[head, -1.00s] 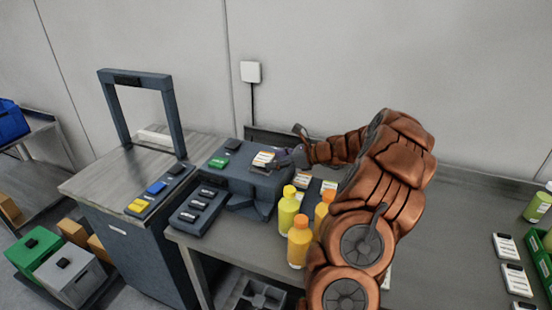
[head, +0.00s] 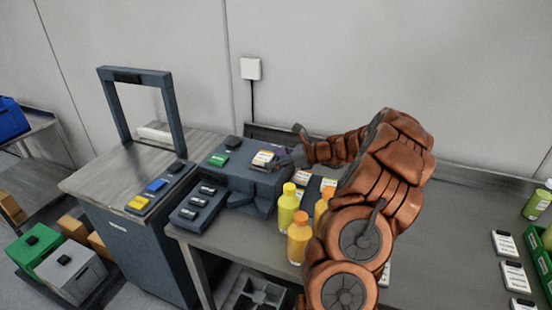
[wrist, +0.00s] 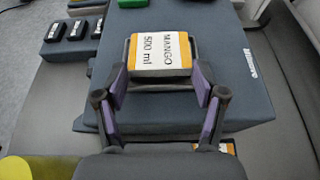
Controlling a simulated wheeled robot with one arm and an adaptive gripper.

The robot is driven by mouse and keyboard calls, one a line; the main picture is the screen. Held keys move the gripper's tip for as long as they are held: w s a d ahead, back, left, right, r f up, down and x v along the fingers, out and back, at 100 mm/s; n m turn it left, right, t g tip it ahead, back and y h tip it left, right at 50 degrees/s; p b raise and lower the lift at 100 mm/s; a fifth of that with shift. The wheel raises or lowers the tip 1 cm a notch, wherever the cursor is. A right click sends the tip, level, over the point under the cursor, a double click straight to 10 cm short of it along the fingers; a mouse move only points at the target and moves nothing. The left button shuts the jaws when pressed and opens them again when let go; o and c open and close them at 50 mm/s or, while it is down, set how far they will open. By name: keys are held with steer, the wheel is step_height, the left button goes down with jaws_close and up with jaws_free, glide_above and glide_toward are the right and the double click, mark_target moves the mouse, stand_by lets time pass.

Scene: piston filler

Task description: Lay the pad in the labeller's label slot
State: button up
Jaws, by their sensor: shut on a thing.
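The pad (wrist: 160,50) is a white label block with orange edges, reading "MANGO 500 ml" in the wrist view. My gripper (wrist: 160,75) is shut on it, with one finger along each side. The pad also shows in the head view (head: 263,158), over the top of the dark labeller (head: 240,180). In the wrist view the labeller's blue-grey top (wrist: 205,108) lies under the pad and fingers. The label slot is not clearly visible; the pad may cover it. I cannot tell whether the pad touches the labeller.
A green button (head: 219,159) and a black one (head: 232,143) sit on the labeller's left part. Yellow bottles (head: 288,207) and orange-capped bottles (head: 299,240) stand close in front of my arm. More label pads (head: 505,243) lie at the right beside a green crate (head: 541,258).

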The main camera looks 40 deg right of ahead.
steer(key=o, duration=1.2)
steer(key=shift+o, duration=0.2)
steer(key=shift+r, duration=0.1)
step_height(320, 180, up, 7)
steer(key=p, duration=0.5)
steer(key=shift+p, duration=0.35)
stand_by(0.3)
